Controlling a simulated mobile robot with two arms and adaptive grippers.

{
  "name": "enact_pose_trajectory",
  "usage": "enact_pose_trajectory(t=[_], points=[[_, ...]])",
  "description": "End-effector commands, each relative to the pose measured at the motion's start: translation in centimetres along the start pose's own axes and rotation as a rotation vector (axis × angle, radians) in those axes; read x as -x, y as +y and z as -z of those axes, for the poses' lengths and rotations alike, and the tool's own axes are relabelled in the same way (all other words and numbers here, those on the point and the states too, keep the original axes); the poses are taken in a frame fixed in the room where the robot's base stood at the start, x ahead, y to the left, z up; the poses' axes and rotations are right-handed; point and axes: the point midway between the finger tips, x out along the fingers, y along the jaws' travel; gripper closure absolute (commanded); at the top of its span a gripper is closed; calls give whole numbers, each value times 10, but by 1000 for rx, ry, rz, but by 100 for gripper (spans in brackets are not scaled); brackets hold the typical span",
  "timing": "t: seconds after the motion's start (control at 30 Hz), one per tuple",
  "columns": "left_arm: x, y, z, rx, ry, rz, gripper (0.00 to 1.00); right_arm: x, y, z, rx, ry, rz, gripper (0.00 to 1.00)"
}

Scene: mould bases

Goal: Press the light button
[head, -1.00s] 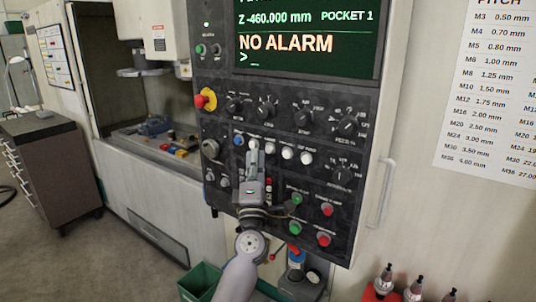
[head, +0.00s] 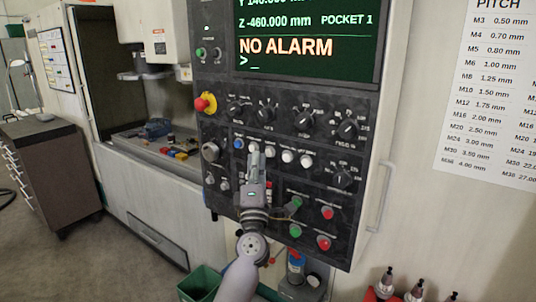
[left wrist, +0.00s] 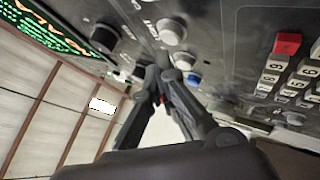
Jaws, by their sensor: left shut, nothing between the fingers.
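The dark control panel (head: 215,125) has a row of round buttons: a blue button (head: 239,144) at the left and several white buttons, one of them a white button (head: 288,156). My right gripper is not in view.
Knobs and a red emergency stop (head: 205,103) sit above and left of the row. Green and red buttons (head: 323,243) lie below right. The screen (head: 310,40) shows "NO ALARM". A door handle (head: 381,195) stands out at the panel's right.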

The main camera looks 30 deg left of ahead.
Motion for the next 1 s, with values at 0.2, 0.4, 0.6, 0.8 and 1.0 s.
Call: enact_pose_trajectory(t=[0.2,0.4,0.6,0.8,1.0], points=[[0,0,0,0,0,0,100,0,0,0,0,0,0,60],[0,0,0,0,0,0,100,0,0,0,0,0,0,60],[-2,-2,-2,1,0,0,100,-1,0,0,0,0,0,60],[-6,-4,-4,0,0,0,100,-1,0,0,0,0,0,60],[-6,-4,-4,0,0,0,100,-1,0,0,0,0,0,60]])
